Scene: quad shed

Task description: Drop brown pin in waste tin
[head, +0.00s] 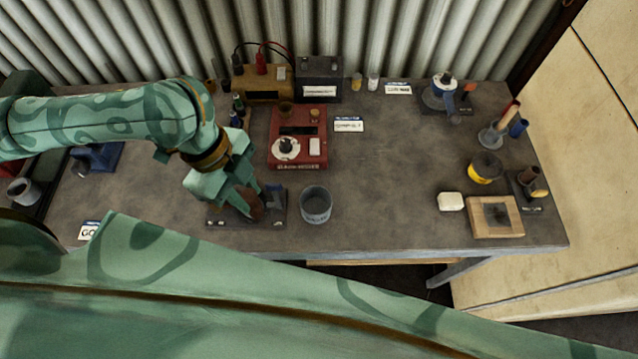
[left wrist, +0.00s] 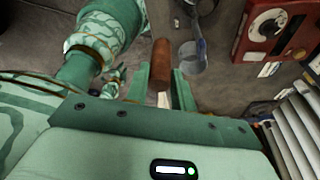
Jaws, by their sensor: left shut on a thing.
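My left gripper (head: 243,205) is shut on the brown pin (head: 257,208), over a dark block (head: 278,209) near the bench's front edge. In the left wrist view the brown pin (left wrist: 160,64) stands out between the fingers of the left gripper (left wrist: 160,92), with a pale part at its near end. I cannot tell whether the pin touches the block. A grey open tin (head: 316,206), which looks like the waste tin, stands upright just right of the block. My right gripper does not clearly show.
A red device (head: 298,151) with a dial stands behind the tin. A wooden frame (head: 495,217), a white block (head: 451,201) and a yellow-banded pot (head: 485,168) are at the right. The bench between tin and white block is clear.

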